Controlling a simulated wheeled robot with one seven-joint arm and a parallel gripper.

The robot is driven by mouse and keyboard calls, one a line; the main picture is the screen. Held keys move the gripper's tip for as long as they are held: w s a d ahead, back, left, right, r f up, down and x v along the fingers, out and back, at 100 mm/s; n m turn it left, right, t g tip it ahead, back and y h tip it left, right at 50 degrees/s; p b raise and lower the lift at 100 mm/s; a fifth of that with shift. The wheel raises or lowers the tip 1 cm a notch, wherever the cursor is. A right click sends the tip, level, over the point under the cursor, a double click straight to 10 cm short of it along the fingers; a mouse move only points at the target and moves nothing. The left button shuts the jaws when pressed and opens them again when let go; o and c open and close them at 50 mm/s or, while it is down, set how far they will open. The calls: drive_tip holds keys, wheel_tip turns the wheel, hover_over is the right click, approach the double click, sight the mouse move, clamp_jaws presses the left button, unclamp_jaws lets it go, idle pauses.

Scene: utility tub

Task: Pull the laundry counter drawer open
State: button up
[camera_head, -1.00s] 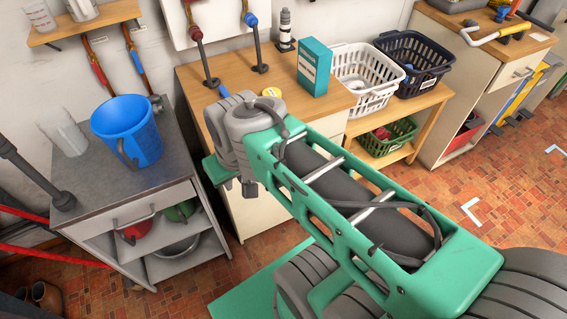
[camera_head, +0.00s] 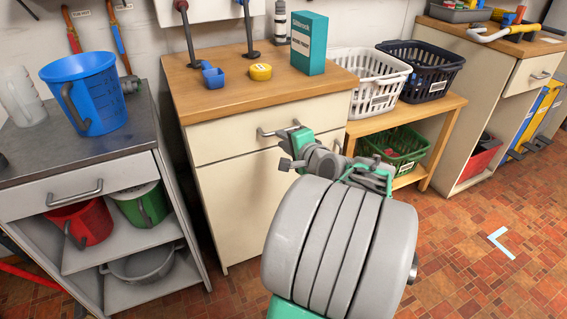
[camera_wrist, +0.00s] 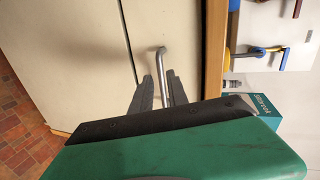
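The laundry counter (camera_head: 222,101) has a wooden top and a cream drawer front (camera_head: 228,133) below it, which sits flush and closed. Its metal bar handle (camera_head: 268,132) shows at the drawer's right half, partly hidden by my gripper (camera_head: 291,146). In the wrist view, the handle (camera_wrist: 164,62) runs into the space between the two dark fingers of my gripper (camera_wrist: 160,77). The fingers are apart, one on each side of the bar, with a gap visible on the left side. The lower part of the handle is hidden behind my gripper body.
On the counter are a teal box (camera_head: 309,44), a yellow tin (camera_head: 260,72) and a blue scoop (camera_head: 212,76). A grey cabinet (camera_head: 90,159) with a blue jug (camera_head: 85,92) stands left. A shelf with a white basket (camera_head: 367,78) stands right.

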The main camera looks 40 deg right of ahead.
drive_tip(key=shift+m+t+h, duration=0.3)
drive_tip(key=shift+m+h, duration=0.1)
drive_tip(key=shift+m, duration=0.4)
drive_tip(key=w+d, duration=0.1)
drive_tip(key=w, duration=0.1)
drive_tip(key=w+d+f+b, duration=0.1)
drive_tip(key=w+d, duration=0.1)
drive_tip(key=w+d+f+b, duration=0.1)
drive_tip(key=w, duration=0.1)
drive_tip(key=shift+d, duration=0.4)
drive_tip(key=shift+r, duration=0.1)
drive_tip(key=shift+c, duration=0.3)
clamp_jaws()
